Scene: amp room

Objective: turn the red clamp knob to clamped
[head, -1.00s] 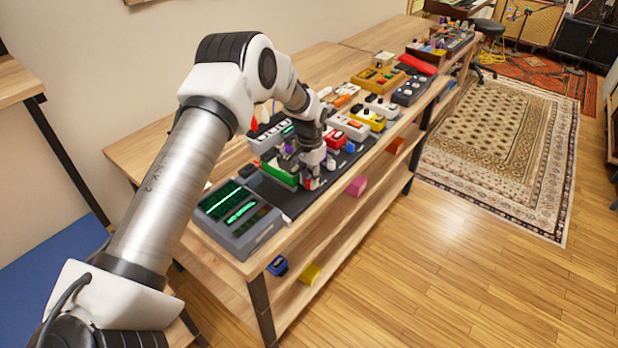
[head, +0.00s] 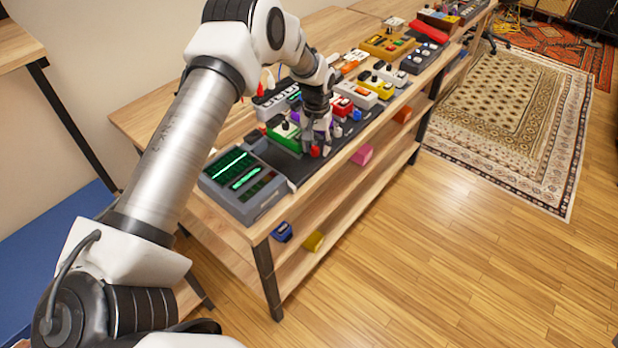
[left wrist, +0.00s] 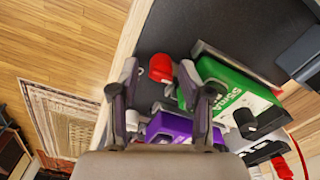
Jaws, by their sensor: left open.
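The red clamp knob (left wrist: 161,67) shows in the left wrist view on the dark board, beside the green pedal (left wrist: 235,95). In the head view a small red spot at the fingertips looks like the same knob (head: 315,151). My left gripper (left wrist: 160,76) is open, with one finger on each side of the knob in the wrist view. I cannot tell whether the fingers touch it. In the head view the left gripper (head: 318,146) points down at the board's front edge. The knob's setting cannot be read. My right gripper is not in view.
A purple pedal (left wrist: 170,128) lies close to the fingers. A grey meter box (head: 243,187) with green traces stands at the near end of the bench. Several more pedals line the bench toward the back. The wooden floor (head: 430,270) in front is clear.

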